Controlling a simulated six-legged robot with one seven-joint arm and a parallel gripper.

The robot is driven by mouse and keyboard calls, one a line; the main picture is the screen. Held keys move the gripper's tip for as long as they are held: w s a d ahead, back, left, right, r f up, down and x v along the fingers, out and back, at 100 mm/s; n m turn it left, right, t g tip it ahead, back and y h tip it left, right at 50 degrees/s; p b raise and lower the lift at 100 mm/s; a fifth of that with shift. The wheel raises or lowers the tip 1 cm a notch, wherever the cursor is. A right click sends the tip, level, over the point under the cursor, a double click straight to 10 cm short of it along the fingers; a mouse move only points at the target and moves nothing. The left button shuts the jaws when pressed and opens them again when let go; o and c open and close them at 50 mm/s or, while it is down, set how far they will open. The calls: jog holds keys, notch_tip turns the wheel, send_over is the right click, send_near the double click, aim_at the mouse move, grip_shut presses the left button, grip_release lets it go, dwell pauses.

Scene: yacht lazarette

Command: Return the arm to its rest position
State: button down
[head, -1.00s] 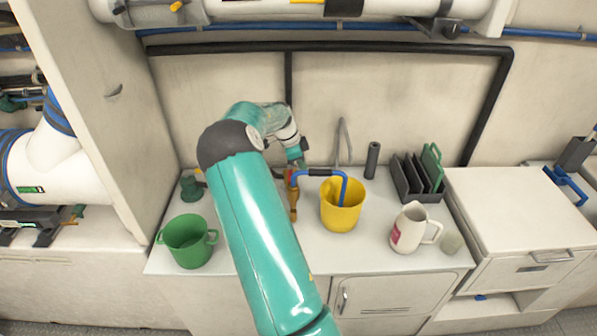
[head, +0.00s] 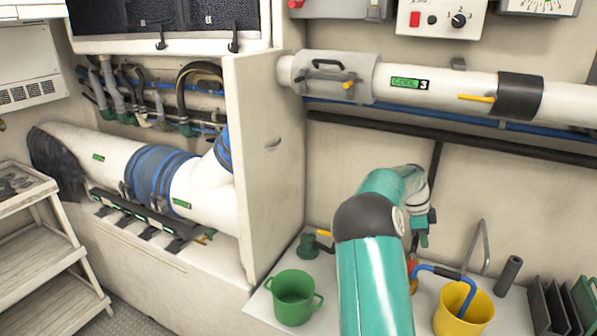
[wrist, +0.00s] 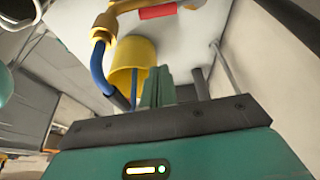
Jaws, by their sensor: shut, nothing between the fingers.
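My teal arm (head: 375,270) rises from the bottom of the head view and bends at a dark grey elbow. My gripper (head: 423,240) is shut and empty. It points down in front of the back wall, above the counter and up-left of the yellow bucket (head: 462,312). A blue hose (head: 440,270) runs from an orange-and-red fitting below the gripper into the bucket. The wrist view shows the bucket (wrist: 133,60), the blue hose (wrist: 100,70) and a yellow pipe fitting (wrist: 104,27) close by.
A green two-handled pot (head: 293,298) stands on the counter left of my arm. A tap (head: 485,245), a dark cylinder (head: 510,272) and a dark rack (head: 552,308) stand to the right. A tall partition (head: 265,170) borders the counter's left. A white pipe (head: 440,80) crosses above.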

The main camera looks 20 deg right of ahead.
jog(key=s+a+r+n+t+y, duration=0.15)
jog(key=a+r+n, duration=0.3)
jog(key=a, duration=0.45)
jog(key=s+a+r+n+t, duration=0.2)
jog(key=a+r+n, duration=0.3)
jog(key=a, duration=0.5)
jog(key=s+a+r+n+t+y, duration=0.1)
jog(key=a+r+n+t, duration=0.1)
jog(key=a+r+n, duration=0.5)
jog(key=s+a+n+t, duration=0.1)
jog(key=s+a+n, duration=0.4)
jog(key=s+a, duration=0.3)
jog(key=s+a+n+t, duration=0.2)
jog(key=s+a+n, duration=0.3)
jog(key=a, duration=0.7)
jog(key=s+f, duration=0.1)
jog(key=s, duration=0.1)
jog(key=shift+s+a, duration=0.35)
jog(key=shift+a, duration=0.1)
